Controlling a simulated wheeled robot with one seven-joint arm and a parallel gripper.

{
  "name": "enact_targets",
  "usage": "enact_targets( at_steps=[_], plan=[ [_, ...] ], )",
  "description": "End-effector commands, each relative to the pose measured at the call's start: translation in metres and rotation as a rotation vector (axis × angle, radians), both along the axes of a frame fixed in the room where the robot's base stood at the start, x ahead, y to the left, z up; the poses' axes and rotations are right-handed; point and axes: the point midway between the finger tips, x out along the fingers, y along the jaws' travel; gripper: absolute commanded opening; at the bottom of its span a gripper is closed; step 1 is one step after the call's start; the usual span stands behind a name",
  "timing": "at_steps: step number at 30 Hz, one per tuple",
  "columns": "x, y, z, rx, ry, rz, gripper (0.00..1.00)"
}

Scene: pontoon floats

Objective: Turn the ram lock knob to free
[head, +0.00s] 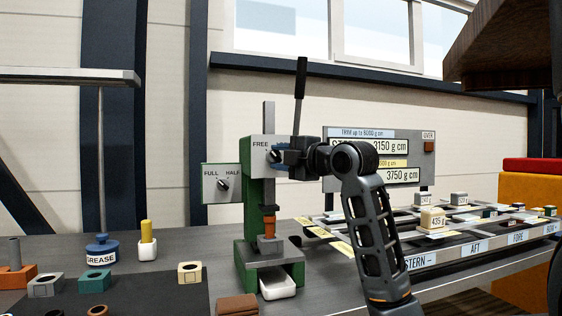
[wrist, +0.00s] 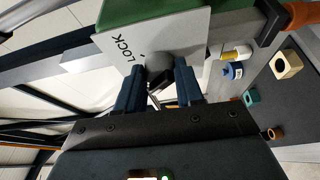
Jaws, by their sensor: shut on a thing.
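The ram lock knob (wrist: 158,66) is a dark knob on the grey face plate (head: 258,146) of a green press (head: 244,254). The plate reads FREE in the head view and LOCK in the wrist view. My gripper (wrist: 158,80) is shut on the knob, with a blue finger on either side. In the head view my gripper (head: 279,163) covers most of the knob and the plate's right part. Which mark the knob points to, I cannot tell. An orange ram end (head: 268,228) hangs below the plate.
A FULL/HALF selector box (head: 210,190) sticks out left of the press. A dark lever (head: 300,88) rises close behind my gripper. A white tray (head: 278,287) lies at the press base. A grease pot (head: 101,248) stands left. A float rack (head: 465,247) and display board (head: 400,147) are right.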

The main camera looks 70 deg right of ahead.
Motion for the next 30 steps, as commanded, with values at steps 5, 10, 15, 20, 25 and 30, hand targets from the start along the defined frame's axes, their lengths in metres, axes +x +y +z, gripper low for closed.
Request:
enact_targets(
  at_steps=[5, 10, 15, 20, 25, 30],
  plan=[
    [0.0009, 0.0002, -0.0004, -0.026, 0.033, 0.002, 0.06],
    [0.001, 0.0002, -0.0004, -0.034, 0.044, 0.002, 0.06],
    [0.001, 0.0002, -0.0005, -0.034, 0.045, 0.002, 0.06],
    [0.001, 0.0, -0.0004, -0.035, 0.045, 0.001, 0.06],
    [0.0008, 0.0, -0.0001, -0.035, 0.044, 0.001, 0.53],
    [0.0004, 0.0, 0.0002, -0.035, 0.042, 0.0, 0.62]
  ],
)
